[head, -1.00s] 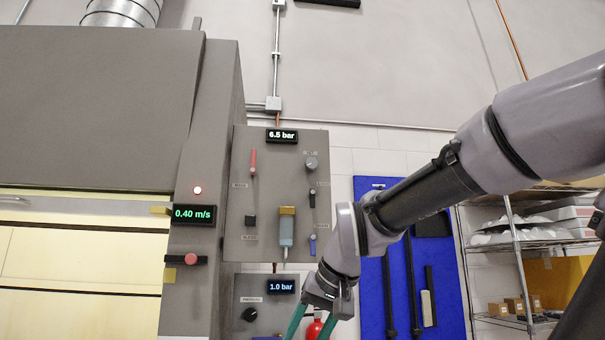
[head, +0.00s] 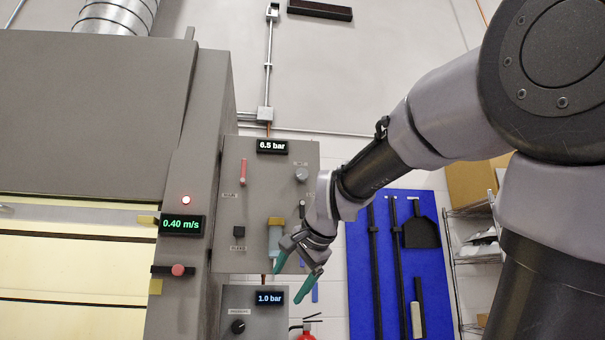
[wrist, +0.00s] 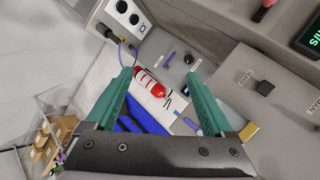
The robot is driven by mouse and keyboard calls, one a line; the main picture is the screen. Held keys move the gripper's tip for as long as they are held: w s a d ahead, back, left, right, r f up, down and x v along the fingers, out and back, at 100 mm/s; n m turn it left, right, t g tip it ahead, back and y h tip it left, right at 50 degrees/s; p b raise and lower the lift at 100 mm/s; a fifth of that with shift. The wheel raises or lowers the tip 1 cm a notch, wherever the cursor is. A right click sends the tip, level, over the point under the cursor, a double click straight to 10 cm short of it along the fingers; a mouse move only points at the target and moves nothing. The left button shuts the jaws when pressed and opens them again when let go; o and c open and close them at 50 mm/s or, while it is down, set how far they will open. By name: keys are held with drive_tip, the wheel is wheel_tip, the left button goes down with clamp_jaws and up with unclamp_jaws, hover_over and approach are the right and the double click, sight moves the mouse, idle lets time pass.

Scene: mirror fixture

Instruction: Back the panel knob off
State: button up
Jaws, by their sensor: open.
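A lower panel (head: 262,322) has a round black knob (head: 238,327). I cannot tell which of these is the panel knob. My gripper (head: 287,287) is open and empty, its green fingers angled down-left, in front of the upper panel's lower right edge. In the wrist view nothing lies between its fingers (wrist: 160,75).
The upper panel also has a red lever (head: 243,173) and a yellow-topped cylinder, partly hidden by my gripper. A red knob (head: 178,270) sits on the column at left. A fire extinguisher (wrist: 148,82) stands below. A blue tool board (head: 386,290) and wire shelving (head: 470,255) are at right.

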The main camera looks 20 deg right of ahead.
drive_tip(key=w+d+r+m+t+h, duration=0.2)
drive_tip(key=w+r+m, duration=0.1)
drive_tip(key=r+m, duration=0.4)
drive_tip(key=w+d+r+m+t+h, duration=0.1)
drive_tip(key=w+d+r+m+t, duration=0.2)
drive_tip(key=r, duration=0.7)
drive_tip(key=m+t+h, duration=0.2)
drive_tip(key=m+h, duration=0.1)
drive_tip(key=m, duration=0.9)
approach(302, 173)
drive_tip(key=x, duration=0.8)
drive_tip(key=shift+w+d, duration=0.1)
drive_tip(key=shift+w, duration=0.2)
drive_tip(key=c, duration=1.4)
